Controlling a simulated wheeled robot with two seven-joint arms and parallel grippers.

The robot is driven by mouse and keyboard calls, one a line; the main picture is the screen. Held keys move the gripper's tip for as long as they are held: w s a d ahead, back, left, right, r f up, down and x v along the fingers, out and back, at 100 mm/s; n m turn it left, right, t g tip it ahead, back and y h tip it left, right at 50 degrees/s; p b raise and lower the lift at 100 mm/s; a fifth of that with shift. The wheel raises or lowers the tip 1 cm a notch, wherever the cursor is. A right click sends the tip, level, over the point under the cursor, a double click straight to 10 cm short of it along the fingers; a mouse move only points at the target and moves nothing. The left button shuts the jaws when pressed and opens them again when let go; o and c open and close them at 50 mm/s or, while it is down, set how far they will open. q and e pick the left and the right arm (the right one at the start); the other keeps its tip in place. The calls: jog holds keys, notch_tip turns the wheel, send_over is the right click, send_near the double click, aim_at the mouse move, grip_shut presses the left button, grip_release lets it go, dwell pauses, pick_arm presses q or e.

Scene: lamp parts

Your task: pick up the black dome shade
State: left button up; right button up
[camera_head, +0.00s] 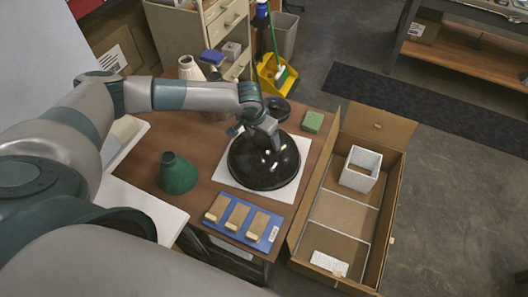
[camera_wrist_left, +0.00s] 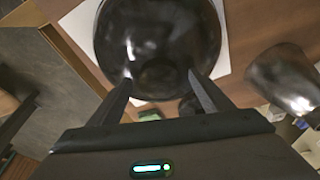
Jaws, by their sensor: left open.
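The black dome shade (camera_head: 262,172) is large, round and glossy. It rests on a white sheet on the brown table in the head view. My left gripper (camera_head: 274,142) is over the shade's far side, pointing down. In the left wrist view the shade (camera_wrist_left: 158,45) fills the top middle, and my open left gripper (camera_wrist_left: 160,88) has one finger on each side of its near edge. I cannot tell whether the fingers touch it. My right gripper is not in view.
A green cone shade (camera_head: 178,174) and a blue tray (camera_head: 241,222) with tan blocks stand on the table. A green block (camera_head: 313,121) lies near the right edge. An open cardboard box (camera_head: 333,212) beside the table holds a white square container (camera_head: 360,169).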

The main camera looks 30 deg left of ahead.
pick_arm(q)
jog(key=shift+c, duration=0.2)
grip_shut()
jog(key=shift+w+r, duration=0.1)
jog(key=shift+r, duration=0.1)
jog(key=shift+r+b, duration=0.25)
jog(key=shift+b, duration=0.1)
jog(key=shift+r+b, duration=0.95)
jog(key=shift+r, duration=0.6)
jog(key=d+r+b, duration=0.5)
jog(key=d+r, duration=0.2)
jog(key=d, duration=0.4)
jog(key=shift+w+d, duration=0.25)
jog(key=shift+d, duration=0.1)
jog(key=shift+r, duration=0.1)
